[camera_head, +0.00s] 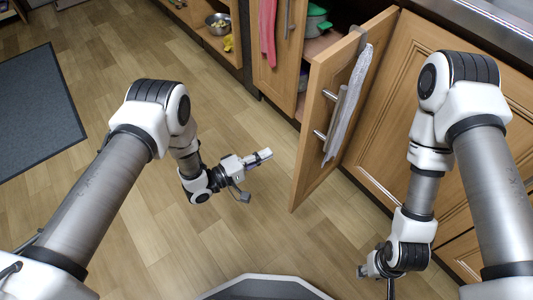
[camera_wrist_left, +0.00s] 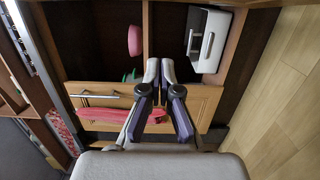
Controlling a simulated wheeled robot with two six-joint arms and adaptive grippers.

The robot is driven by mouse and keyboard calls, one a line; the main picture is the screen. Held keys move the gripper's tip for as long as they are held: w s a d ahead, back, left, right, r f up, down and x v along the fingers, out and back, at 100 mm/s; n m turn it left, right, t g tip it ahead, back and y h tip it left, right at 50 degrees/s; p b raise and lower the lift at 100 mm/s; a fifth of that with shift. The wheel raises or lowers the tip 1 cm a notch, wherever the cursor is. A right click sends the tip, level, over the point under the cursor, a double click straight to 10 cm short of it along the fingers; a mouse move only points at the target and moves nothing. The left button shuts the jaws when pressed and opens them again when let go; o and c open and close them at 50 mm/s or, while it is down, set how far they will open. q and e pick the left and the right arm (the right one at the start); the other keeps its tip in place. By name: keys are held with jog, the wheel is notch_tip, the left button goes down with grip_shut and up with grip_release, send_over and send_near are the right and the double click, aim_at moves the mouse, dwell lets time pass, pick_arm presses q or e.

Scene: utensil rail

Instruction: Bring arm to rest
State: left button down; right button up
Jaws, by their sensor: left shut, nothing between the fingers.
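My left arm reaches in from the left in the head view. Its gripper (camera_head: 262,157) is over the open floor, left of the open cabinet door, and touches nothing. In the left wrist view its two fingers (camera_wrist_left: 160,64) are together at the tips with nothing between them. My right arm hangs down on the right in the head view. Its gripper (camera_head: 376,268) is low near the bottom edge, mostly hidden by the wrist, so its fingers cannot be made out.
A cabinet door (camera_head: 315,142) stands open between the arms, with a grey towel (camera_head: 347,105) hanging on it. A pink towel (camera_head: 268,35) hangs on another door. A metal bowl (camera_head: 217,23) sits on a shelf. A dark mat (camera_head: 38,112) lies left; the wooden floor (camera_head: 245,225) is clear.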

pick_arm(q)
jog(key=s+a+p, duration=0.2)
jog(key=s+a, duration=0.1)
jog(key=s, duration=0.6)
jog(key=w+a+r+n+t+y, duration=0.1)
jog(key=w+a+r+y, duration=0.2)
jog(key=r, duration=0.1)
jog(key=s+a+f+m+g+y, duration=0.35)
jog(key=s+a+g+y, duration=0.3)
jog(key=s, duration=0.55)
jog(key=s+a+f+m+g+y, duration=0.3)
jog(key=s+a+f+g+y, duration=0.4)
jog(key=s, duration=0.5)
notch_tip(320, 180, up, 30)
jog(key=a+t+h+p, duration=0.1)
jog(key=t+p, duration=0.1)
jog(key=p, duration=2.5)
jog(key=shift+a+m+p, duration=0.15)
jog(key=shift+m+p, duration=0.25)
jog(key=shift+m, duration=0.05)
